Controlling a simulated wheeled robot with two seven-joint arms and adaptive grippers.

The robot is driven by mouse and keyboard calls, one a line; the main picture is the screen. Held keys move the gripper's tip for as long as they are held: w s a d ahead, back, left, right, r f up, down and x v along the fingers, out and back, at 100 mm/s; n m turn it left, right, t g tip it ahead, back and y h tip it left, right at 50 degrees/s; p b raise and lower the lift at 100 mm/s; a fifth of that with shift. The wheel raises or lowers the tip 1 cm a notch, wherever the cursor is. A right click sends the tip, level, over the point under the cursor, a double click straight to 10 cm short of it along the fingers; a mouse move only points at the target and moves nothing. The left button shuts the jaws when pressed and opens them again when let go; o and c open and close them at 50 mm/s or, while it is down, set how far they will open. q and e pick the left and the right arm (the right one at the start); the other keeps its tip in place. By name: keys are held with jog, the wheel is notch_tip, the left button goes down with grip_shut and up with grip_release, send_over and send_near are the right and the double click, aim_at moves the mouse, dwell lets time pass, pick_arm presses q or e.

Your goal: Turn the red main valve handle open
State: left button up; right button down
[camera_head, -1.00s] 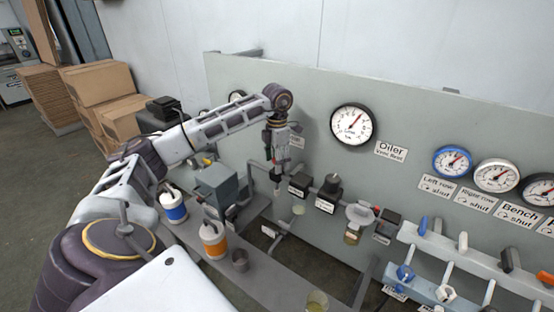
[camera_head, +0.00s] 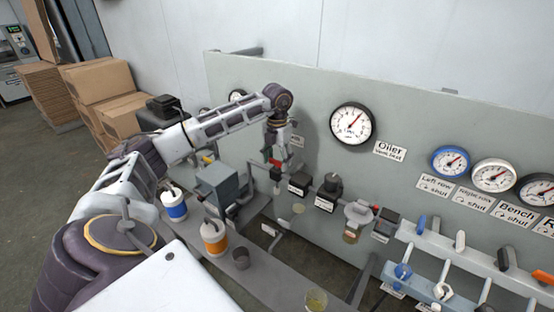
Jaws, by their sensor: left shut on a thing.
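The red main valve handle (camera_head: 277,162) shows as a small red patch on the pipe along the grey panel, left of the black fittings. My left gripper (camera_head: 274,155) reaches down onto it from above and is shut on it. The fingers and wrist hide much of the handle, so its exact angle is hard to tell. My right gripper is out of view.
A large gauge (camera_head: 352,124) and the Oiler label (camera_head: 390,151) are on the panel (camera_head: 300,100) to the right. Blue and orange-banded bottles (camera_head: 173,204) (camera_head: 214,238) stand on the grey bench at front left. Several small valves line the right.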

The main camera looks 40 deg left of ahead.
aim_at(277, 160)
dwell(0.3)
pick_arm(q)
jog(key=o, duration=1)
jog(key=shift+r, duration=6)
